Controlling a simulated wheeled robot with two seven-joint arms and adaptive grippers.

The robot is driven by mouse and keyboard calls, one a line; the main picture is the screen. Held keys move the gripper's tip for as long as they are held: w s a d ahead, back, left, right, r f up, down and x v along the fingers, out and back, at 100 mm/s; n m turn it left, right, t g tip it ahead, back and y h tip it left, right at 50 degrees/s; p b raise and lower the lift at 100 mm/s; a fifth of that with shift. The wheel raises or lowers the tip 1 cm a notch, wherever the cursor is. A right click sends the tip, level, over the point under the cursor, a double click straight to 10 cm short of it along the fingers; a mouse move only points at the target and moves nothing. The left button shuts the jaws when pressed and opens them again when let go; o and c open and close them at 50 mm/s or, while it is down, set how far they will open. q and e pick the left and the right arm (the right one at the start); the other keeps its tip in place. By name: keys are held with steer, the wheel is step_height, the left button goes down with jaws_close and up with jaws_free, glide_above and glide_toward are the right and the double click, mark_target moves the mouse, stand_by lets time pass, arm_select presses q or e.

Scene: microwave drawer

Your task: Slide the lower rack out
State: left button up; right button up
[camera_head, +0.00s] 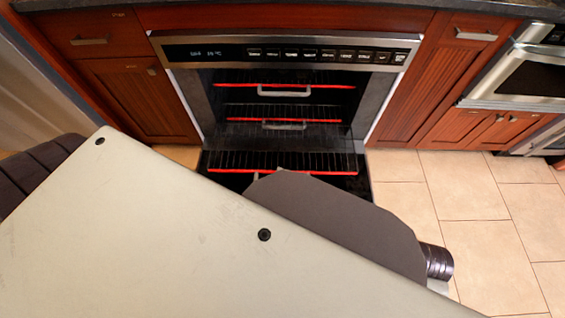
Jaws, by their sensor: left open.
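The oven (290,52) stands open under its control panel. Its lower rack (225,171), with a red front bar, sits farther forward and looks wider than the racks above, so it appears pulled out. My left gripper (266,174) is at the middle of this front bar, mostly hidden behind my own arm. Only small parts of it show, and it is open. The lower rack's handle is hidden, so I cannot tell whether the fingers are around or touching it. My right gripper is not in view.
An upper rack (240,85) and a middle rack (240,119) with grey handles are inside the oven. Wooden cabinets (135,95) flank it. Another steel appliance (525,80) is at the right. The tiled floor (470,215) at right is clear.

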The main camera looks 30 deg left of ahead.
arm_select(q)
steer(key=o, duration=0.4)
steer(key=r, duration=0.3)
steer(key=shift+w+d+r, duration=0.1)
steer(key=shift+w, duration=0.15)
steer(key=shift+o, duration=0.5)
steer(key=shift+r, duration=1.8)
steer(key=shift+c, duration=0.3)
steer(key=shift+o, duration=1)
steer(key=shift+r, duration=0.2)
steer(key=shift+s+r, duration=0.35)
steer(key=shift+r, duration=0.1)
steer(key=c, duration=0.3)
steer(key=shift+s+f, duration=0.1)
steer(key=shift+s, duration=0.05)
steer(key=c, duration=0.5)
steer(key=shift+w+f, duration=0.2)
steer(key=shift+f, duration=0.1)
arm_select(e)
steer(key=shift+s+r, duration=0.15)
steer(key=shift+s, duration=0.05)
